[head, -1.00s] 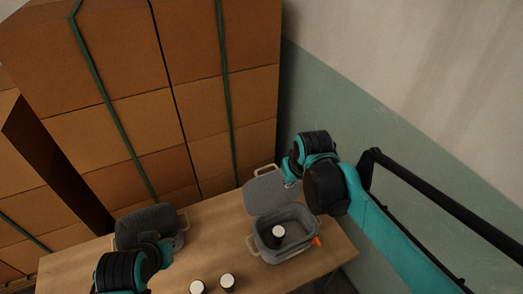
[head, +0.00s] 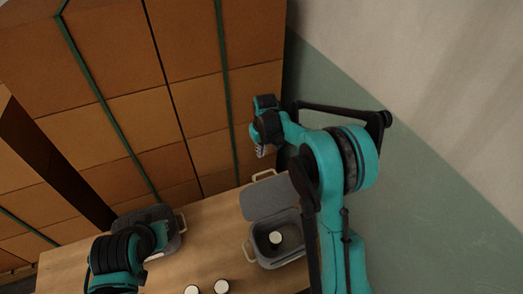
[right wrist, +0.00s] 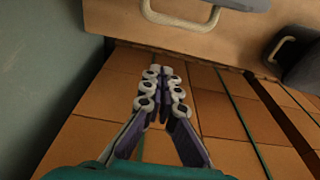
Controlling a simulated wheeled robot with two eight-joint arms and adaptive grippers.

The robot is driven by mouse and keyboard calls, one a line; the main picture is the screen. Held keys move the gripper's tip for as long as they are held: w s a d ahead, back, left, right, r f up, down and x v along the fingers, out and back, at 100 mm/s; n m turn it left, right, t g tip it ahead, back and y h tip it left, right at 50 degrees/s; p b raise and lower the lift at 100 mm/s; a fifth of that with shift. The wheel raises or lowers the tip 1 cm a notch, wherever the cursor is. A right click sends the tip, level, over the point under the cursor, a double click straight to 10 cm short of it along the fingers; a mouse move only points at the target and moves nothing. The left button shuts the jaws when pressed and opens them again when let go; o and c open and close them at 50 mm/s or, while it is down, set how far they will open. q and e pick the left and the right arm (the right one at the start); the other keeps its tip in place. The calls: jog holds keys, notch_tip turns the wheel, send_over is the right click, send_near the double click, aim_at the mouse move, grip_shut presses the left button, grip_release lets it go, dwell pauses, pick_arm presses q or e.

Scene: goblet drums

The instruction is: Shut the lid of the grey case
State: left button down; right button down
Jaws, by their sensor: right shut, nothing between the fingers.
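The grey case (head: 263,254) stands open at the right of the table, with its lid (head: 268,197) raised at the back. A dark drum with a pale top (head: 276,238) stands inside it. My right gripper (head: 262,152) is shut and empty, behind and above the lid's far edge, apart from it. Its closed fingers (right wrist: 161,85) show in the right wrist view, with the lid's pale handle (right wrist: 180,15) beyond them. My left gripper (head: 156,254) is at the lower left, by a darker case; its fingers are too hidden to read.
The darker grey case (head: 175,246) stands at the table's left, partly behind my left arm. Two pale-topped drums (head: 221,287) (head: 192,290) are at the front. Stacked brown boxes (head: 130,110) rise behind the wooden table (head: 212,222).

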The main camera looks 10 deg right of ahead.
notch_tip(320, 180, down, 5)
jog(key=s+b, duration=0.2)
jog(key=s, duration=0.1)
jog(key=shift+d+f, duration=0.15)
jog(key=shift+d, duration=0.2)
